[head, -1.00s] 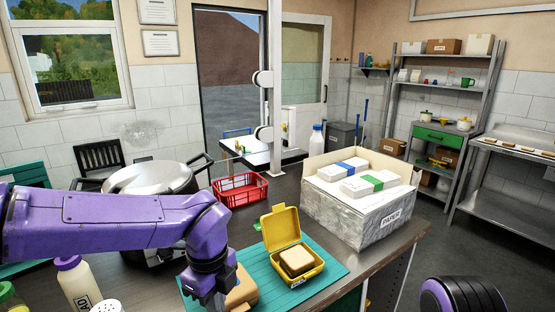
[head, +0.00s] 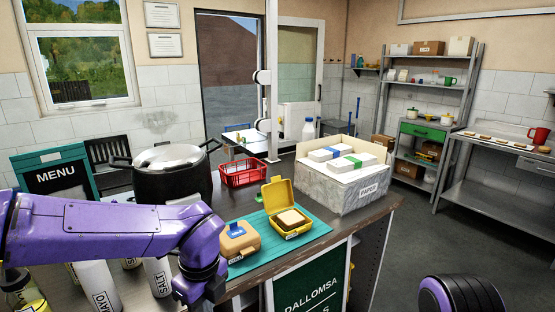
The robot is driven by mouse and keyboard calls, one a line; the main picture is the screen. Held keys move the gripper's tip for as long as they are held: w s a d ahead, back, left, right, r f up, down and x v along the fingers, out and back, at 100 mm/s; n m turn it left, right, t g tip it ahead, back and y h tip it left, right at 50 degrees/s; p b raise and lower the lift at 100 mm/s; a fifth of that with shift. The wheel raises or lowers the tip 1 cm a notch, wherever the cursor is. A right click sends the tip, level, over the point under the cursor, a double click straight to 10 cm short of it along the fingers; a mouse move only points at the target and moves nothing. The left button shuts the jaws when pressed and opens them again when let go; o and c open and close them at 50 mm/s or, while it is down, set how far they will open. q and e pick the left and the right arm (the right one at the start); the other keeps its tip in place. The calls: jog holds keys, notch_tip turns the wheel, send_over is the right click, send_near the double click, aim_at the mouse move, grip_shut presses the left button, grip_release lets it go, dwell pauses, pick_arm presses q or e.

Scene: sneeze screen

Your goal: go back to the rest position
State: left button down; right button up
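My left arm reaches in from the left, and its wrist (head: 205,262) hangs over the near edge of the counter (head: 355,220). The fingers of the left gripper are below the wrist and cannot be made out. Only a rounded purple part of my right arm (head: 462,294) shows at the bottom right, well clear of the counter; the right gripper is out of the picture.
On the teal mat (head: 318,230) are an open yellow lunchbox (head: 279,195) with bread and a closed tan box (head: 239,241). A paper carton (head: 338,195), red basket (head: 243,173), large pot (head: 172,178) and bottles (head: 98,287) stand around. Floor at right is free.

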pick_arm(q)
jog(key=s+a+f+m+t+y+b, duration=0.1)
jog(key=a+f+m+y, duration=0.1)
jog(key=a+f+m, duration=0.5)
jog(key=s+a+f+m+y, duration=0.2)
jog(key=f+m+y, duration=0.15)
jog(key=f, duration=0.45)
jog(key=s+a+f+m+t+y+b, duration=0.1)
jog(key=a+f+m, duration=0.45)
jog(key=f, duration=0.25)
jog(key=s+f+m+h, duration=0.2)
jog(key=s+f+m, duration=0.4)
jog(key=s+m, duration=0.3)
jog(key=s+a+f+m+t+h+b, duration=0.1)
jog(key=s+f+m, duration=0.6)
jog(key=m, duration=0.9)
jog(key=s+h, duration=0.1)
jog(key=s, duration=0.2)
jog(key=shift+s+a+f, duration=0.15)
jog(key=shift+f, duration=0.1)
pick_arm(e)
jog(key=f, duration=0.3)
jog(key=shift+w+f, duration=0.3)
jog(key=shift+f, duration=0.05)
